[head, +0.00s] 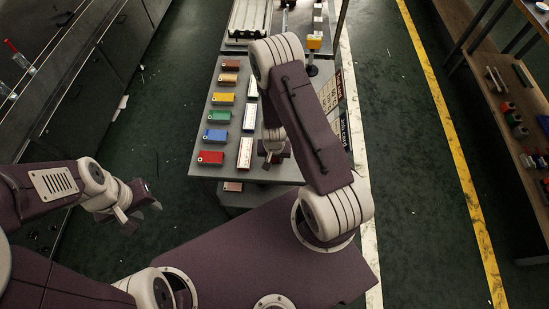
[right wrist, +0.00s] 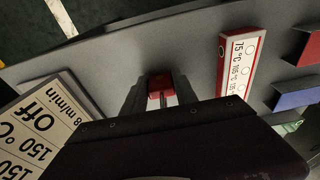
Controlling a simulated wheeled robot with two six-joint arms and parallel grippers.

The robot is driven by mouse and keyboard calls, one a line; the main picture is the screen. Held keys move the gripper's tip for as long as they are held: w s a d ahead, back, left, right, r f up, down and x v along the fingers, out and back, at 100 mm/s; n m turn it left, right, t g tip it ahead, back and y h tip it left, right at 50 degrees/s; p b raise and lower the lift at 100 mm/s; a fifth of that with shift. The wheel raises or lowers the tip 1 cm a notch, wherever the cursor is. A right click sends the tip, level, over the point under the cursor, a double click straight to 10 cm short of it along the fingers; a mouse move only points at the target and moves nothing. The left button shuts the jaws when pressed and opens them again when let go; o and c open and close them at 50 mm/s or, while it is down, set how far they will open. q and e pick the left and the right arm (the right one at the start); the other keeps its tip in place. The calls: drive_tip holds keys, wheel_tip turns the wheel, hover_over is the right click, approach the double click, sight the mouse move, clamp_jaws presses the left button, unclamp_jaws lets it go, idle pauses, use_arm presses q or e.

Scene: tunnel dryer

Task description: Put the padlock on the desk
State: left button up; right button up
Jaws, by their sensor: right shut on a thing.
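A small red padlock (right wrist: 160,82) shows between the fingers of my right gripper (right wrist: 160,98) in the right wrist view. The gripper is shut on it. In the head view my right gripper (head: 271,157) is over the front right part of the grey desk (head: 228,164), and the padlock cannot be made out there. I cannot tell whether the padlock touches the desk top. My left gripper (head: 141,207) is open and empty, out over the floor left of the desk.
Coloured blocks, including a red block (head: 210,158) and a blue block (head: 216,135), stand in a column on the desk. A panel reading "Off" (right wrist: 40,125) is close to my right gripper. A shelf (head: 500,110) stands far right.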

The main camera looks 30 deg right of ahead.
drive_tip(key=shift+f, duration=0.1)
drive_tip(key=o, duration=0.7)
drive_tip(key=shift+s, duration=0.1)
drive_tip(key=o, duration=0.4)
